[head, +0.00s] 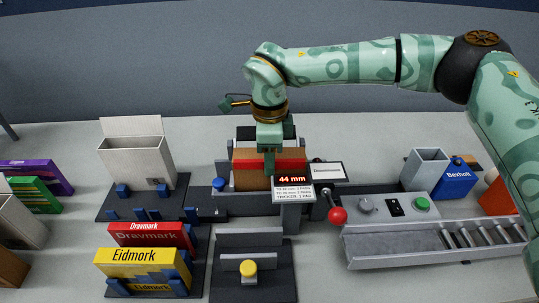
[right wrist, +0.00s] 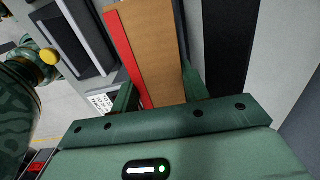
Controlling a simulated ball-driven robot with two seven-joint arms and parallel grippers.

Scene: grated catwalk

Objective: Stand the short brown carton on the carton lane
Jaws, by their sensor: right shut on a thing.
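The brown carton (head: 246,170) with a red band sits behind the small display at the middle of the bench, partly hidden by my gripper and the display. My right gripper (head: 269,168) reaches down on it from above. In the right wrist view the carton (right wrist: 158,45) lies between the two fingers of my right gripper (right wrist: 158,95), which is shut on it. I cannot tell whether its underside touches the surface below. My left gripper is out of view. No label in view marks the carton lane; a grey trough with rollers (head: 400,249) lies at the right.
The display (head: 292,180) reads 44 mm, with a red-knobbed lever (head: 337,214) beside it. An open white carton (head: 135,158), red Dravmark (head: 150,235) and yellow Eidmork (head: 140,262) cartons stand left. A blue Bexhult carton (head: 455,184) stands right.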

